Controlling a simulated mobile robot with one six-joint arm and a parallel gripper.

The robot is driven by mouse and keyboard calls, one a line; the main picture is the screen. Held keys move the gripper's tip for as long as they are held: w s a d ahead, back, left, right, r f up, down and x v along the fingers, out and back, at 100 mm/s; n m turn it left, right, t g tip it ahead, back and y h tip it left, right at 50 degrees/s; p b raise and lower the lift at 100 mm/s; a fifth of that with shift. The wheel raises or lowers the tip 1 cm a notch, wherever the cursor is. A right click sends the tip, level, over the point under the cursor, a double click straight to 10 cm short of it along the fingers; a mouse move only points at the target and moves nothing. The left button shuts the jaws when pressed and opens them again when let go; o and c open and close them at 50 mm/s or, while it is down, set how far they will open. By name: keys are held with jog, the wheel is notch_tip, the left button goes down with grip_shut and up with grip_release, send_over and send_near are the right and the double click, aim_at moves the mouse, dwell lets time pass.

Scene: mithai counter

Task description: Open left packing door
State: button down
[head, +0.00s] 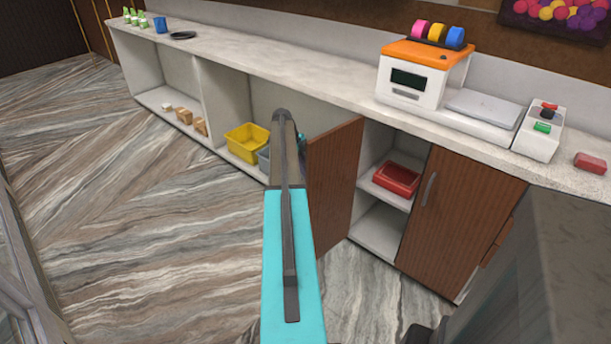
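The left packing door (338,180) is a brown wooden panel under the counter. It stands swung out from the cabinet front, and the shelves (381,222) behind it show. My teal and grey arm rises in front of the door's left part and hides some of it. My gripper is not visible; the arm's far end drops out of sight behind the arm and the door's left edge. Whether it touches the door or its handle cannot be seen. The right packing door (457,220) is shut, with a curved grey handle (429,189).
A red box (396,179) sits on the cabinet's upper shelf. A yellow bin (246,142) and a grey bin (263,158) stand in the open bay left of the door. A label printer (407,78) and a control box (538,131) stand on the counter (305,78). The floor at left is clear.

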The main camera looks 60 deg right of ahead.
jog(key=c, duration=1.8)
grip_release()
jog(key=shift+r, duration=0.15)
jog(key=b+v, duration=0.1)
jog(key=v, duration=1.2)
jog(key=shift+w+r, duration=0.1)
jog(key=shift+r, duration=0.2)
